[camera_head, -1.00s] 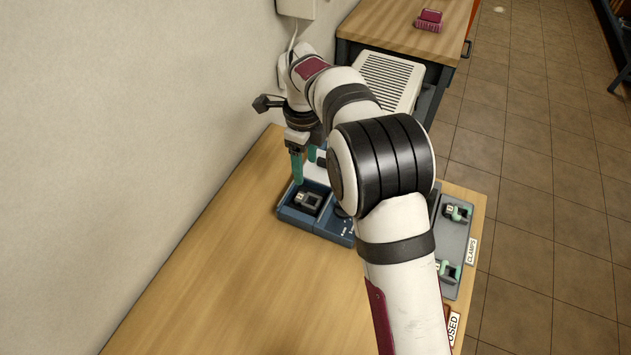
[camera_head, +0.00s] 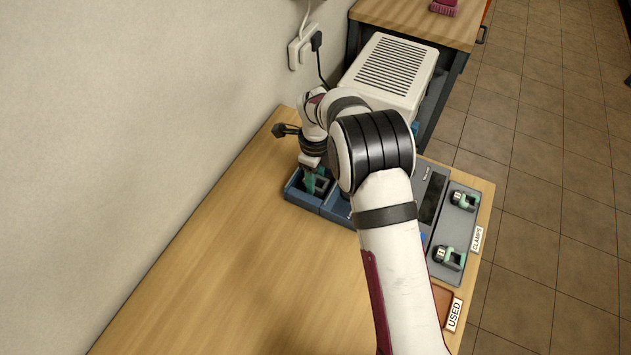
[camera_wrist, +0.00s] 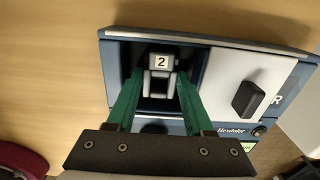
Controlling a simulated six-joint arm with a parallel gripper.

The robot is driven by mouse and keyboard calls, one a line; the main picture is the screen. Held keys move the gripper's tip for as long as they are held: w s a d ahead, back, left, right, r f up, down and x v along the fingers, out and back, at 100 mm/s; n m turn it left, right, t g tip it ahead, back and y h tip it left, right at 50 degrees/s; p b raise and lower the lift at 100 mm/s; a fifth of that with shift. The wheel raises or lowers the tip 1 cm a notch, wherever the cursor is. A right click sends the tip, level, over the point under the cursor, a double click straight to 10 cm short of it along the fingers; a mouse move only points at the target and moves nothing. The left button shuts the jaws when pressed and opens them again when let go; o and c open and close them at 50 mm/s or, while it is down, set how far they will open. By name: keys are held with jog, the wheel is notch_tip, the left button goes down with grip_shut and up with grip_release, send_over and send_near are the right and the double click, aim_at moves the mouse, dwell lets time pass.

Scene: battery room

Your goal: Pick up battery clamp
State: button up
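In the head view my gripper (camera_head: 313,183) reaches down into the blue unit (camera_head: 337,206) near the wall, and my arm hides part of the unit. Two clamps with green parts, an upper one (camera_head: 464,200) and a lower one (camera_head: 450,258), lie on a grey tray (camera_head: 455,227).
The tray bears a CLAMPS sign (camera_head: 477,240). A brown tray (camera_head: 442,303) with a USED sign (camera_head: 454,314) lies nearer. A white vented box (camera_head: 392,68) stands behind the table. The wall is close on the left. The table's left front (camera_head: 220,270) is clear.

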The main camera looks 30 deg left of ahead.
grip_shut()
jog(key=shift+r, duration=0.15)
jog(key=shift+r, duration=0.35)
notch_tip(320, 180, up, 3)
jog(key=w+d+r, duration=0.1)
jog(key=d+r, duration=0.6)
jog(key=d, duration=0.4)
jog(key=shift+w+d, duration=0.25)
jog(key=shift+w, duration=0.1)
